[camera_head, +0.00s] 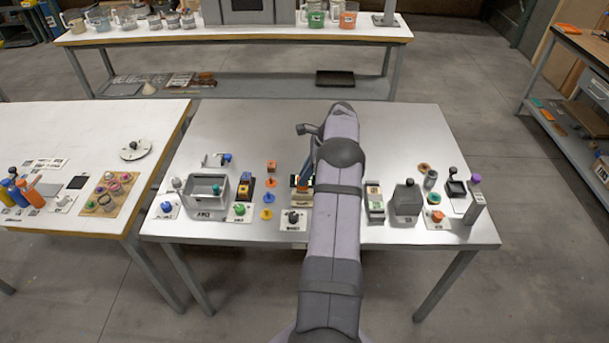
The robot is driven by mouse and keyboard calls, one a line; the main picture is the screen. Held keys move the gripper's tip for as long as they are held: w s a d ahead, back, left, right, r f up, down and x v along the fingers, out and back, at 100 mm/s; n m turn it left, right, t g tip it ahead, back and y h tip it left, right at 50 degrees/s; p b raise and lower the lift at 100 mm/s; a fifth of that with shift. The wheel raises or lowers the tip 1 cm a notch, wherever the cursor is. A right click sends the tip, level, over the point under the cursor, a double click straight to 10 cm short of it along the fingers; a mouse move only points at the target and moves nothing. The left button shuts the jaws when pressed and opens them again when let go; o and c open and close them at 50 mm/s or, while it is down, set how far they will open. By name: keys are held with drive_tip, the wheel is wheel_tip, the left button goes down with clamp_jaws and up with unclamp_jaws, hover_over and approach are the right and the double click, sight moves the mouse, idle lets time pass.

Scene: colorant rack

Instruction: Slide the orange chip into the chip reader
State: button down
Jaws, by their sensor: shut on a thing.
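My gripper (304,179) reaches down left of my arm, over a small device with a dark base and pale and green parts (301,198). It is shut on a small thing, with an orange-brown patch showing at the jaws. I take this to be the orange chip, but its outline is too small to make out. I cannot tell whether the chip touches the device or sits in it. I cannot tell for certain which device is the chip reader. My arm hides part of the table right of the gripper.
A grey open box (206,203) is further left. A black-knobbed unit (293,218) is in front. Right of my arm stands a grey block (406,202). The table's back is clear.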

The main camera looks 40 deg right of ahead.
sight(305, 190)
drive_tip(key=shift+f+b, duration=1.2)
drive_tip(key=shift+f, duration=0.85)
drive_tip(key=c, duration=1.7)
unclamp_jaws()
drive_tip(key=shift+o, duration=0.2)
drive_tip(key=shift+r, duration=0.1)
